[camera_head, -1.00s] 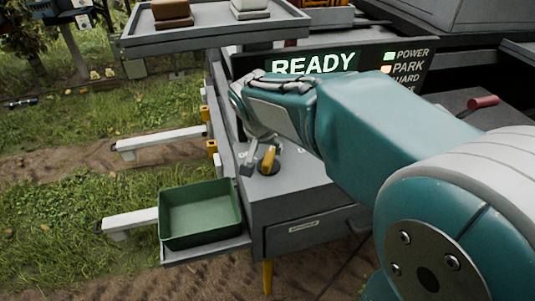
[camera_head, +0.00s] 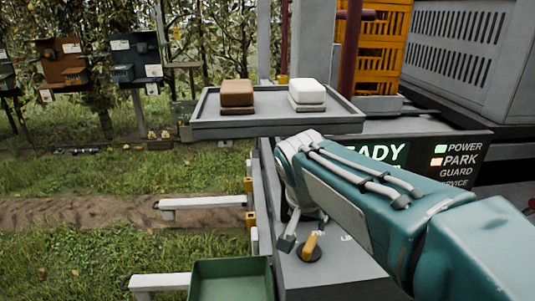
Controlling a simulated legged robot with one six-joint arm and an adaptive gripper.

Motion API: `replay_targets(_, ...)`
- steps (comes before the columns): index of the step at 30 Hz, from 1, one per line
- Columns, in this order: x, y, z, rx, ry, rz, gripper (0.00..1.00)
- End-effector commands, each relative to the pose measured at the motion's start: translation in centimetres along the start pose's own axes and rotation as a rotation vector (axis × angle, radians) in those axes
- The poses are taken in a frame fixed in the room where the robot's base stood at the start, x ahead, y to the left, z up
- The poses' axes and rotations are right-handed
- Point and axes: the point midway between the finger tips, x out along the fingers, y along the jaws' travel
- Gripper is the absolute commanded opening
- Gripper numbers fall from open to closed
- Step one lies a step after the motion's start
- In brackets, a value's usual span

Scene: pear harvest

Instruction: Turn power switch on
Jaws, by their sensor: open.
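The power switch (camera_head: 311,246) is a yellow rotary knob on a dark round base, on the grey console top. My gripper (camera_head: 288,243) hangs just left of the knob, its fingertip close beside it; whether they touch I cannot tell. My teal arm covers much of the console and part of the display. The GUARD and SERVICE rows show no lit lamp.
A grey tray (camera_head: 277,128) with a brown block (camera_head: 237,95) and a white block (camera_head: 307,93) stands above and behind the console. A green bin (camera_head: 232,280) sits at the lower left. Orange crates (camera_head: 380,50) stand at the back. Open grass lies left.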

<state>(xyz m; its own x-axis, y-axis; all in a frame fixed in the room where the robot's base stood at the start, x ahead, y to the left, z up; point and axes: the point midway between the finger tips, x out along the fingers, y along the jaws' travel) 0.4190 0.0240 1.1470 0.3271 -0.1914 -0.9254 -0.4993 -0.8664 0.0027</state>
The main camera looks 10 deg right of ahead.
Motion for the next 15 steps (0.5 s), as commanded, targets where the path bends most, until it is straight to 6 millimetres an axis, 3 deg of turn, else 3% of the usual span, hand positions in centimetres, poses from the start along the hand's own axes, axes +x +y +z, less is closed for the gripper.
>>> replay_targets(5,-1.2,3.0,2.7,-0.093,0.003,-0.053,0.63)
replay_targets(15,-1.7,9.0,11.1,-0.369,0.063,-0.186,0.63)
